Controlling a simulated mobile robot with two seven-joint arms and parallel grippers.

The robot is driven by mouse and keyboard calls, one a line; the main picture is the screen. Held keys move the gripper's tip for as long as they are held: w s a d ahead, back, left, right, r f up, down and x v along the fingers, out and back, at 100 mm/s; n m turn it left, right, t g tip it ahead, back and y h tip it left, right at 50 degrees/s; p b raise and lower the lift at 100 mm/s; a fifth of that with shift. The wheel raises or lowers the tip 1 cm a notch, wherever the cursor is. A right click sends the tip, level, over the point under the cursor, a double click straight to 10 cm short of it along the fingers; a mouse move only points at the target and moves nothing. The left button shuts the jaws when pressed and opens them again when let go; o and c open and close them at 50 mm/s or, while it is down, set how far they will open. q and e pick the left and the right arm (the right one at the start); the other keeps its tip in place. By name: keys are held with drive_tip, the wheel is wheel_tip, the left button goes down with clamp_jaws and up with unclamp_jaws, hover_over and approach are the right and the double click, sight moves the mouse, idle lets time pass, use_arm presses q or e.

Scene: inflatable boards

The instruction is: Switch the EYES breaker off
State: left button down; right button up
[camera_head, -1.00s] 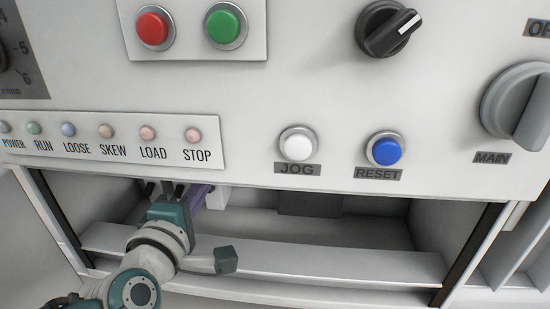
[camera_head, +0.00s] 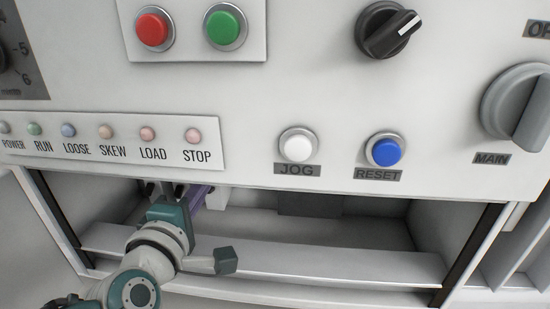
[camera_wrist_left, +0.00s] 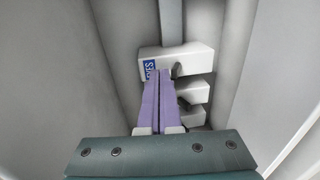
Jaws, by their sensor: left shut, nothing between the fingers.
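The EYES breaker (camera_wrist_left: 198,58) is a white block with a blue EYES label (camera_wrist_left: 150,69) on its left end, in the left wrist view. A small dark lever (camera_wrist_left: 177,70) shows on its front face. My left gripper (camera_wrist_left: 166,74) has its purple fingers shut and empty. Their tips overlap the breaker's front between the label and the lever; I cannot tell whether they touch it. In the head view my left gripper (camera_head: 200,195) reaches into the recess under the panel, its tips partly hidden. My right gripper is not in view.
More white breaker blocks (camera_wrist_left: 194,91) sit below the EYES one. Walls stand close on both sides. In the head view, the panel above holds a white JOG button (camera_head: 298,147), a blue RESET button (camera_head: 385,150) and a MAIN knob (camera_head: 517,105). A ledge (camera_head: 330,259) crosses the recess.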

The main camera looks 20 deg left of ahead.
use_arm(q)
drive_tip(key=shift+r+p+v, duration=0.2)
drive_tip(key=shift+p+v, duration=0.55)
drive_tip(key=shift+v, duration=0.5)
drive_tip(key=shift+r+p+v, duration=0.15)
drive_tip(key=shift+p+v, duration=0.6)
drive_tip(key=shift+v, duration=0.5)
drive_tip(key=f+p+v, duration=0.1)
drive_tip(key=p+v, duration=0.1)
drive_tip(key=v, duration=1)
drive_tip(key=shift+f, duration=0.2)
